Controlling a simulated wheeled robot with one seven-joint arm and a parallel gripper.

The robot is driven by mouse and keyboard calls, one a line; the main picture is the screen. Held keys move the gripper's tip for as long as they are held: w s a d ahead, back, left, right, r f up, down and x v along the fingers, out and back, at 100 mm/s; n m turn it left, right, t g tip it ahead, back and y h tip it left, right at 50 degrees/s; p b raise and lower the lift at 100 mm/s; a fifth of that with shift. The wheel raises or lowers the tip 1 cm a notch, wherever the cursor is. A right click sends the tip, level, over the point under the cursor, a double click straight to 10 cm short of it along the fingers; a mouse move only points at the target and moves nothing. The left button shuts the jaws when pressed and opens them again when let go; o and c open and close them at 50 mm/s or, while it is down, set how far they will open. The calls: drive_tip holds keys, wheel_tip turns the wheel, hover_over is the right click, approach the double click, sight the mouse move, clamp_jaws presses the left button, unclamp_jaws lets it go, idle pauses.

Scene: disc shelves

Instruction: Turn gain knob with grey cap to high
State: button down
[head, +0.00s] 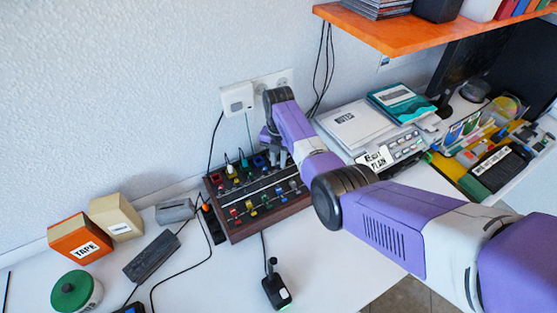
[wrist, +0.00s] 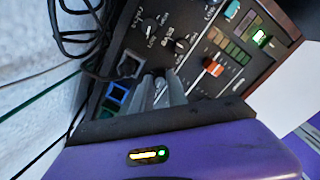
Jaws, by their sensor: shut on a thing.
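The mixer (head: 247,228), a dark panel with wooden sides, stands on the white desk against the wall. My gripper (head: 280,160) reaches down to its back right part. In the wrist view, the grey fingers of my gripper (wrist: 160,90) are shut on a small knob (wrist: 159,78) on the black panel. Only a little of this knob shows between the fingertips; its grey cap and pointer direction are hard to make out. Two dark knobs (wrist: 150,24) with white dial marks stand beside it, uncovered.
An orange slider cap (wrist: 213,67) and a lit green button (wrist: 260,39) are on the panel. Blue sockets (wrist: 116,97) and black cables (wrist: 75,25) lie close to the fingers. An orange shelf (head: 400,32) hangs above right. A black joystick (head: 275,288) stands in front of the mixer.

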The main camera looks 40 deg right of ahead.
drive_tip(key=m, duration=0.9)
drive_tip(key=shift+m+p, duration=0.3)
drive_tip(key=m, duration=1.4)
drive_tip(key=shift+m, duration=0.3)
drive_tip(key=m, duration=0.9)
drive_tip(key=shift+m, duration=0.4)
drive_tip(key=m, duration=0.4)
drive_tip(key=shift+m, duration=0.4)
